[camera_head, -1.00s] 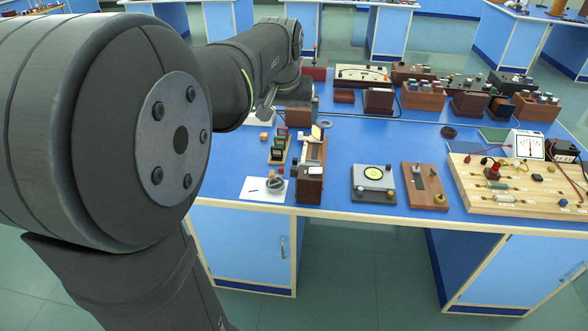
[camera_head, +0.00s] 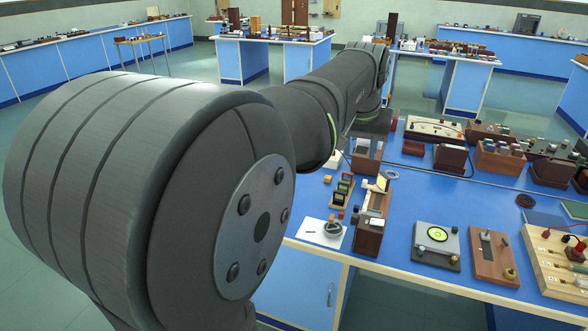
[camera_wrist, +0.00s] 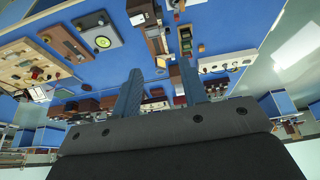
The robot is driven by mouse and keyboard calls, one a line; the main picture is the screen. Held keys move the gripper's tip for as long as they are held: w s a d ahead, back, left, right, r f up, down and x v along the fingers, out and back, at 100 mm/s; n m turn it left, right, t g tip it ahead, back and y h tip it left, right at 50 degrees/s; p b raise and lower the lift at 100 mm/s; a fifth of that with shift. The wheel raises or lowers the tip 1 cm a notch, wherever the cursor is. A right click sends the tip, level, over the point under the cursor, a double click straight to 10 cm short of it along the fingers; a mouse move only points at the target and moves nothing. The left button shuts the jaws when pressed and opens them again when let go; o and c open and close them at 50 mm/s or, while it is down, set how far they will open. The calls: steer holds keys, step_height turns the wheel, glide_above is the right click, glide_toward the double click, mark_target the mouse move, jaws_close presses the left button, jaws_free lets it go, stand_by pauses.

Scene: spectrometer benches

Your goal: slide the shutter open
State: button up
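No part is plainly marked as the shutter. One candidate is the tall wooden instrument (camera_head: 372,222) with a pale plate on top, near the bench's front edge; it also shows in the wrist view (camera_wrist: 151,30). Another is the brown board (camera_head: 492,258) with a metal strip and brass knob, farther right; the wrist view shows it too (camera_wrist: 66,42). My gripper (camera_wrist: 160,68) is open, its two blue fingers apart with nothing between them. It is above the bench, apart from both candidates. In the head view my arm hides its fingers.
A grey plate with a yellow disc (camera_head: 436,238) lies between the two candidates. A small rack with green pieces (camera_head: 342,192) and a white plate with a round fitting (camera_head: 322,233) stand left. Wooden boxes (camera_head: 500,157) crowd the back. Blue bench surface (camera_head: 410,190) is clear mid-bench.

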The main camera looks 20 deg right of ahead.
steer(key=w+d+f+n+g+y, duration=0.2)
steer(key=w+d+f+n, duration=0.3)
steer(key=n, duration=0.4)
steer(key=n+g+y, duration=0.1)
steer(key=n, duration=0.8)
glide_above(354, 215)
step_height(354, 215, down, 8)
steer(key=r, duration=0.1)
step_height(354, 215, down, 17)
steer(key=shift+r, duration=0.1)
